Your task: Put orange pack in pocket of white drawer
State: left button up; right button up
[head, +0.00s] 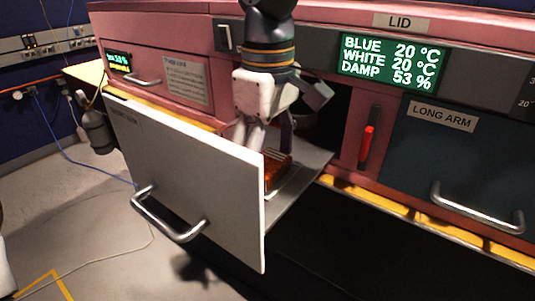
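The white drawer (190,180) is pulled out, its tall front panel with a metal handle facing me. The orange pack (274,172) is inside it, behind the panel's right edge and largely hidden. A gripper, which I take to be my right (268,140), reaches down from the top into the drawer, just above the pack. Its fingertips are partly hidden by the panel, so I cannot tell whether it grips the pack. The pocket cannot be made out. My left gripper is not in view.
The pink enclosure has a green display (391,62), a red handle (367,143) and a dark "LONG ARM" panel (450,160) at right. A yellow edge strip (430,218) runs below. A cable lies on the open floor at left.

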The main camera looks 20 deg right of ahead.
aim_at(267, 161)
notch_tip(267, 161, up, 12)
jog(key=shift+r, duration=0.2)
dwell(0.4)
